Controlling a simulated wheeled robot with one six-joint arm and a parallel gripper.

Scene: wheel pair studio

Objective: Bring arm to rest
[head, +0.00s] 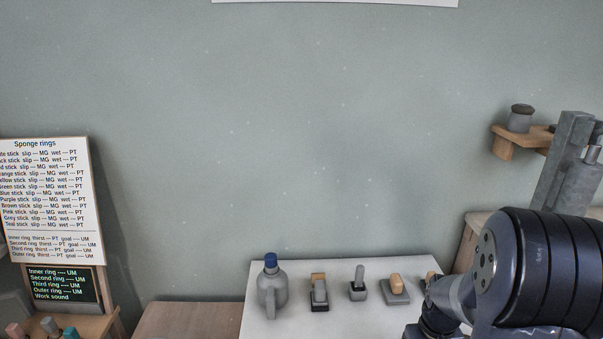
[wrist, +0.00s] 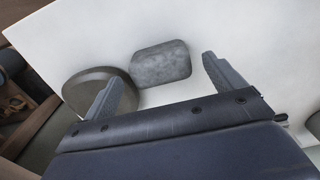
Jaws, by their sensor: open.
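My gripper (wrist: 166,88) shows in the wrist view with its two grey fingers spread apart. A grey rounded block (wrist: 161,62) lies beyond and between the fingers. A round grey-brown object (wrist: 85,88) is by the left finger and partly hidden by it. In the head view my dark arm fills the lower right, and the gripper is out of the picture there.
The white table (head: 262,325) holds a grey bottle with a blue cap (head: 271,287) and several small tools and blocks, such as an orange-topped block (head: 396,287). A sign board (head: 45,200) stands at left. A wooden wall shelf (head: 515,143) holds a jar (head: 521,119) at right.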

